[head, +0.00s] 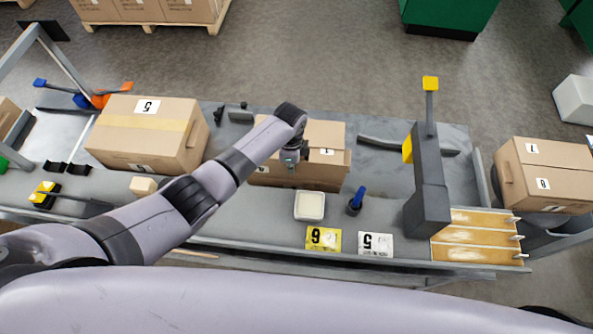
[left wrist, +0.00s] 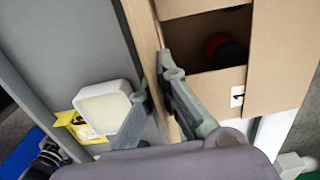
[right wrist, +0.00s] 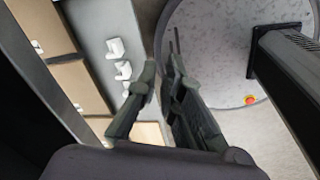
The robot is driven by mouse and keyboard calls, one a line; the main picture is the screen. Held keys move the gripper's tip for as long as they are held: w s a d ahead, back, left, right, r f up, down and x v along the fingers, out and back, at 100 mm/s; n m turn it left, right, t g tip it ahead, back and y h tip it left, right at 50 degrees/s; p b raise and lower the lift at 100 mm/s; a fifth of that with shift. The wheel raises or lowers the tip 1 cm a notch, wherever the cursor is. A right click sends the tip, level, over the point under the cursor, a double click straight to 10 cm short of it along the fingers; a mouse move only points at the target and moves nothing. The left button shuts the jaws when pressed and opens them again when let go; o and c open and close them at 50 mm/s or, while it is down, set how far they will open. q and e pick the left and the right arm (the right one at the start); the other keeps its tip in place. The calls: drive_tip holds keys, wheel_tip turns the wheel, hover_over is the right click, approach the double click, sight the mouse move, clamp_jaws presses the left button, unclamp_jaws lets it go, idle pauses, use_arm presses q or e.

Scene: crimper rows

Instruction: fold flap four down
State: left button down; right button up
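The middle carton (head: 327,173) stands on the grey bench, partly behind my left arm. A flap marked 1 (left wrist: 237,97) lies across part of its top. A dark gap beside this flap shows a red and black item (left wrist: 222,48) inside. No flap marked 4 can be read. My left gripper (head: 291,162) is at the carton's near side. In the left wrist view its fingers (left wrist: 153,88) stand apart, with a narrow cardboard edge (left wrist: 143,40) showing between them; I cannot tell whether they touch it. My right gripper (right wrist: 160,72) is open and empty, away from the carton.
A white tub (head: 309,206), a blue-handled tool (head: 356,200) and number cards 6 (head: 323,239) and 5 (head: 376,244) lie near the front edge. A taped carton (head: 148,133) stands left. A dark post (head: 429,185) and another carton (head: 545,175) stand right.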

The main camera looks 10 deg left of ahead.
drive_tip(key=w+a+r+n, duration=0.2)
drive_tip(key=a+r+n, duration=0.1)
drive_tip(key=n, duration=0.1)
drive_tip(key=w+a+r+n+t, duration=0.1)
drive_tip(key=w+a+r+n, duration=0.1)
drive_tip(key=a+r+n, duration=0.1)
drive_tip(key=w+a+r+n, duration=0.2)
drive_tip(key=a+r+n, duration=0.1)
drive_tip(key=a+n, duration=0.1)
drive_tip(key=shift+a+n+t, duration=0.3)
drive_tip(key=shift+a+n, duration=0.1)
drive_tip(key=shift+a, duration=0.05)
clamp_jaws()
drive_tip(key=a+r+n+t, duration=0.2)
drive_tip(key=a+r+n, duration=0.75)
drive_tip(key=r, duration=0.25)
use_arm(q)
drive_tip(key=shift+a+f, duration=0.1)
use_arm(e)
drive_tip(key=w+r+n+t, duration=0.2)
drive_tip(key=w+r+t, duration=0.2)
drive_tip(key=w+r, duration=1)
approach(298, 168)
wheel_tip(298, 168, down, 2)
drive_tip(key=shift+w+a+f+m, duration=0.1)
drive_tip(key=shift+w+f+m, duration=0.1)
drive_tip(key=shift+w, duration=0.65)
drive_tip(key=shift+w+f+m, duration=0.1)
drive_tip(key=shift+w+f, duration=0.1)
drive_tip(key=shift+w, duration=0.7)
